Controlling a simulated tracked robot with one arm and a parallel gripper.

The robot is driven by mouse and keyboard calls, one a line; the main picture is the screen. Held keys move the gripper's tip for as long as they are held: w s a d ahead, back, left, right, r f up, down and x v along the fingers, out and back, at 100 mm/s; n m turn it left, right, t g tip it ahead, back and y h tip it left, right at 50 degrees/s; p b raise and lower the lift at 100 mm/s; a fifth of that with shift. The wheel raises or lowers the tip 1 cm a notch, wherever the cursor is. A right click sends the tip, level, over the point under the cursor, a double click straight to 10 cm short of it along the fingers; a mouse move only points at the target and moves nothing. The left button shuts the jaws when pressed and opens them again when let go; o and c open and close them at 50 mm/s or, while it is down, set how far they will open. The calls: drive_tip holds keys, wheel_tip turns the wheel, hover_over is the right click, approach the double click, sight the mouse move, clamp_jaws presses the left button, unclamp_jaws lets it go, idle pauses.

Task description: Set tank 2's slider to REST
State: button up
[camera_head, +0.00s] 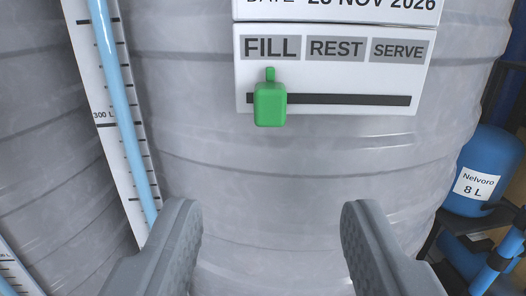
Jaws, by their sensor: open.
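A green slider knob (270,104) sits at the left end of a dark horizontal slot (350,99) on a white panel (424,78). The knob's narrow pointer is under the FILL label (271,47). The REST label (337,48) is in the middle and the SERVE label (398,50) is on the right. The panel is on a grey ribbed tank (290,165); no tank number shows. My gripper (272,222) is open and empty, its two fingers low in the picture, below the knob and apart from it.
A sight tube with light blue liquid (125,110) and a scale marked 300 L runs down the tank's left side. A blue container (489,165) labelled Nelvoro 8 L stands at the right near blue pipes (500,262). The tank front below the panel is clear.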

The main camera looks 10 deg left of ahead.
sight(269, 108)
drive_tip(key=shift+w+a+b, duration=0.25)
drive_tip(key=shift+w+b, duration=0.25)
drive_tip(key=shift+w, duration=1.7)
drive_tip(key=shift+w+a+b, duration=0.3)
drive_tip(key=shift+w+b, duration=0.25)
drive_tip(key=shift+w, duration=1.7)
drive_tip(key=shift+w+a+b, duration=0.25)
drive_tip(key=shift+w+b, duration=0.25)
drive_tip(key=shift+w, duration=1.7)
clamp_jaws()
